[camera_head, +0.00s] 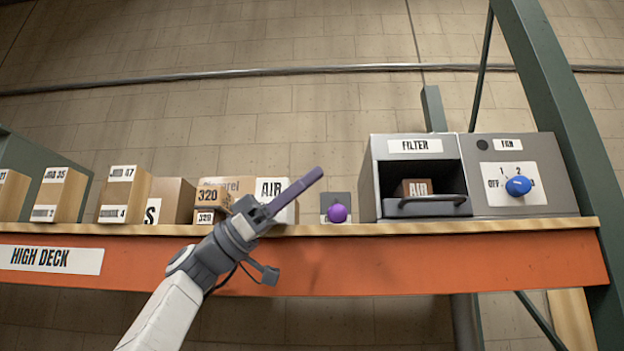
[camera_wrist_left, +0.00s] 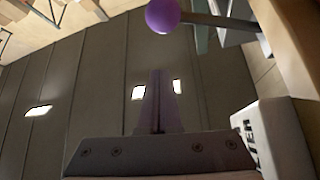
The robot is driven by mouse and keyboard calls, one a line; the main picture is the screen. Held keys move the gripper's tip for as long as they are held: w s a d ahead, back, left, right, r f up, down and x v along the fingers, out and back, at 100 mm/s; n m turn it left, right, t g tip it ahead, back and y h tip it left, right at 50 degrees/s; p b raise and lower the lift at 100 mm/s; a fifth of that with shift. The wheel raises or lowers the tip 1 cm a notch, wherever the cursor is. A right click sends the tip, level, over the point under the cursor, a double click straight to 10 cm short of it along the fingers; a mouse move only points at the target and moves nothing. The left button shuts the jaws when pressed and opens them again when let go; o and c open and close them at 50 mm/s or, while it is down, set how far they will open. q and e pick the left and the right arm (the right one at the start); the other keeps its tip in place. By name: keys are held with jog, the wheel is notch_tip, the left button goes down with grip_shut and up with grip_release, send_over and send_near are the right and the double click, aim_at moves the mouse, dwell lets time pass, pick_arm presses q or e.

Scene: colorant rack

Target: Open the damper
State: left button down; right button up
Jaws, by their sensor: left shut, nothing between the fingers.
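The damper control appears to be a purple ball knob (camera_head: 337,213) in front of a small grey plate (camera_head: 338,198) on the shelf; its label is mostly hidden behind the ball. In the left wrist view the purple ball (camera_wrist_left: 163,14) sits at the top on a grey rod (camera_wrist_left: 220,21). My left gripper (camera_head: 318,174) is shut and empty, up and left of the knob in the head view. In the left wrist view its closed fingers (camera_wrist_left: 157,76) point up below the ball, apart from it in the picture. My right gripper is in neither view.
Right of the knob stand a grey FILTER housing (camera_head: 416,145) with a bar handle and a FAN box (camera_head: 505,144) with a blue dial (camera_head: 518,186). The orange shelf beam (camera_head: 400,264) runs below.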

pick_arm(q)
jog(key=w+b+v, duration=0.1)
jog(key=v, duration=0.9)
jog(key=shift+w+d+b, duration=0.2)
jog(key=shift+d+b, duration=0.05)
jog(key=shift+b, duration=0.05)
